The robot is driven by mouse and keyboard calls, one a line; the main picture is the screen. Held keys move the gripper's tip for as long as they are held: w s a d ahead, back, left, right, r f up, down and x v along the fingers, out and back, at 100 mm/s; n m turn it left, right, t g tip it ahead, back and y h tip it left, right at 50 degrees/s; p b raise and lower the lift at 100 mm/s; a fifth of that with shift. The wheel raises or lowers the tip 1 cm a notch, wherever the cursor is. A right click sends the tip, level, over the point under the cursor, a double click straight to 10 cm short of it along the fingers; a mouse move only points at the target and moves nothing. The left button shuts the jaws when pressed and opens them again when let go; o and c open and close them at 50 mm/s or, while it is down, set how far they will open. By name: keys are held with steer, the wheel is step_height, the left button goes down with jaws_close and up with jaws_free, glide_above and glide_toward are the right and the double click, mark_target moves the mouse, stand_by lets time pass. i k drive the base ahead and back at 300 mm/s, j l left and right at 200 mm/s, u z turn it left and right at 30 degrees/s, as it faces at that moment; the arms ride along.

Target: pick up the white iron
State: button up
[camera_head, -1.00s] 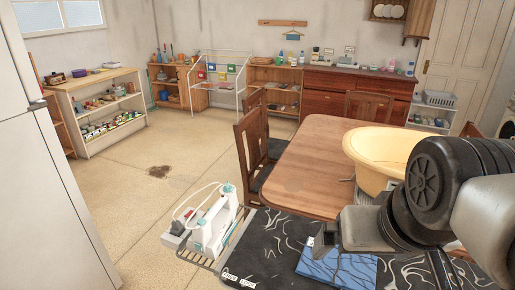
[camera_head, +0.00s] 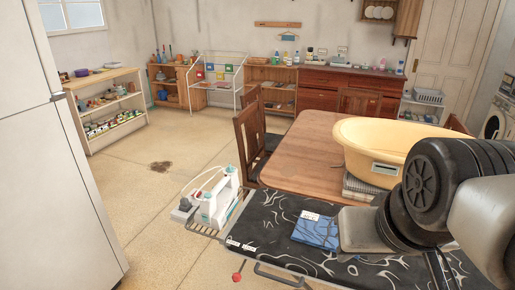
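The white iron (camera_head: 228,190) has teal details and a pale looped cord. It sits at the far left end of the dark patterned ironing board (camera_head: 275,222), on or beside the wire rack (camera_head: 200,229). My gripper (camera_head: 362,230) is on the right, over the board, at the end of my black and grey arm. It is well to the right of the iron, not touching it. Its fingers cannot be made out, so whether it is open or shut does not show.
A blue item (camera_head: 316,232) lies on the board between iron and gripper. A wooden table (camera_head: 301,152) with a yellow basin (camera_head: 372,139) and chairs (camera_head: 249,137) stands behind. A white cabinet (camera_head: 62,170) is at the left.

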mark_target(219, 208)
steer(key=k+z, duration=0.15)
steer(key=z, duration=1)
steer(key=j, duration=4)
